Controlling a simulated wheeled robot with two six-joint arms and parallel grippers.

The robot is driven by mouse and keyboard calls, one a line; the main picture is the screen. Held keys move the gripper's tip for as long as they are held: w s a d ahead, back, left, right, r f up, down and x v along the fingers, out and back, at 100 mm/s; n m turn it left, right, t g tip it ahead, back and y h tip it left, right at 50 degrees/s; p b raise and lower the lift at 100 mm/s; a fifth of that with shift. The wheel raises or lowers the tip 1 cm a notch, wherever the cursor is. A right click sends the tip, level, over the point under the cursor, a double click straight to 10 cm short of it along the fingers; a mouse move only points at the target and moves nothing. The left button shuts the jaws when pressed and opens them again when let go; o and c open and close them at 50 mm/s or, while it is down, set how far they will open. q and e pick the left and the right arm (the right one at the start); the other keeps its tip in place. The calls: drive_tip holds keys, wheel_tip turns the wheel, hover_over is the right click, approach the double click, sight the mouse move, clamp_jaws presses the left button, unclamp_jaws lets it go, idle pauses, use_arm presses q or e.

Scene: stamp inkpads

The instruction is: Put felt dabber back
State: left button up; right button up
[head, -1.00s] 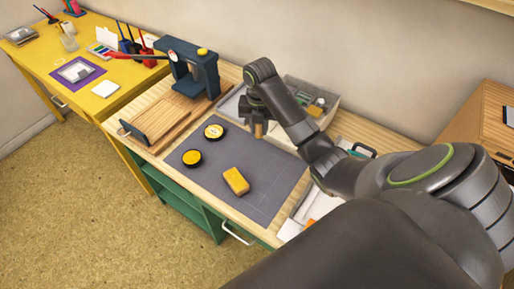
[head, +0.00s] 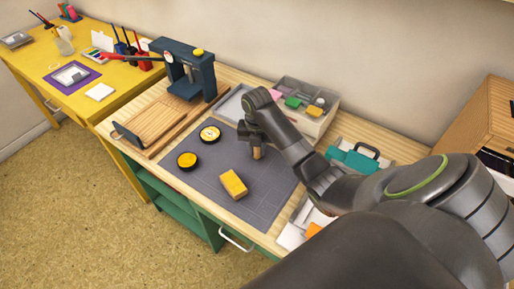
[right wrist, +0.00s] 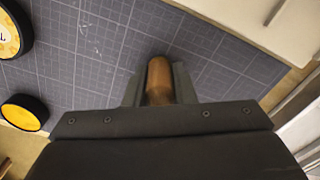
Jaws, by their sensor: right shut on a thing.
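My right gripper (head: 256,148) is shut on the felt dabber (head: 257,154). The dabber's brown wooden handle (right wrist: 159,80) shows between the fingers in the right wrist view, and its felt end is not visible there. The gripper is over the back right part of the grey cutting mat (head: 265,201); I cannot tell its exact height. A round black inkpad with a yellow face (head: 187,160) lies on the mat to the left. A round yellow lid with a pale label (head: 209,134) lies behind it. My left gripper is not in view.
A yellow block like a sponge (head: 233,184) lies mid-mat. A divided clear bin (head: 313,125) stands behind my gripper, beside a flat grey tray (head: 229,105). A blue press (head: 187,70) stands at back left. The front right of the mat is clear.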

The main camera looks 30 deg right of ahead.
drive_tip(key=shift+f, duration=0.1)
drive_tip(key=o, duration=1)
wheel_tip(320, 180, up, 5)
drive_tip(key=shift+w+f, duration=0.1)
wheel_tip(320, 180, up, 5)
drive_tip(key=p, duration=0.4)
drive_tip(key=shift+r+p, duration=0.2)
drive_tip(key=shift+p, duration=0.1)
drive_tip(key=shift+r+p, duration=1.05)
